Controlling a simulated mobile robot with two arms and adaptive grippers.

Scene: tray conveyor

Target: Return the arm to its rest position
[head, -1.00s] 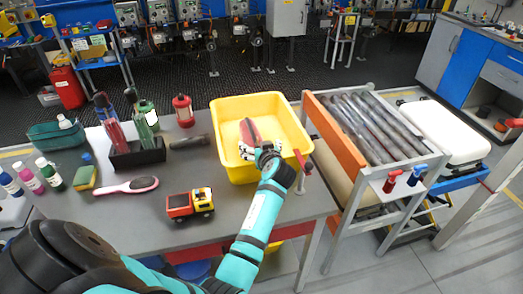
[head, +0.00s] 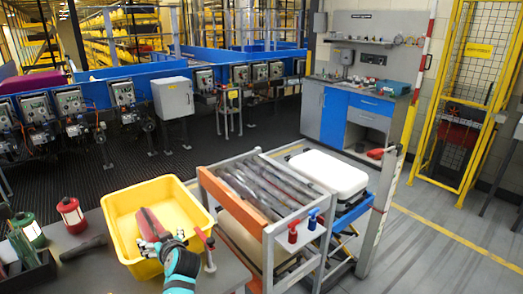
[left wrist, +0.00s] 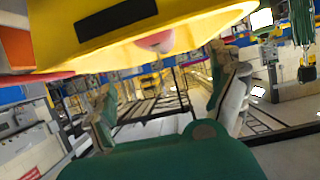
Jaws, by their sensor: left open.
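My left gripper (head: 163,243) is open at the front side of the yellow bin (head: 194,196), with my teal arm coming up from below. A dark red, elongated object (head: 152,223) lies in the bin just beyond the fingers; its near end is partly hidden by them. In the left wrist view the two fingers of the left gripper (left wrist: 170,90) stand wide apart with nothing held between them. The bin (left wrist: 190,25) fills the top of that view, with a pinkish rounded end (left wrist: 156,41) showing under its edge. My right gripper is not in view.
A roller conveyor (head: 250,187) with an orange side stands right of the bin, with a white tray (head: 328,172) beyond it. A red lantern (head: 72,216) and a green lantern (head: 28,230) stand left on the grey table (head: 100,270). Open floor lies at the far right.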

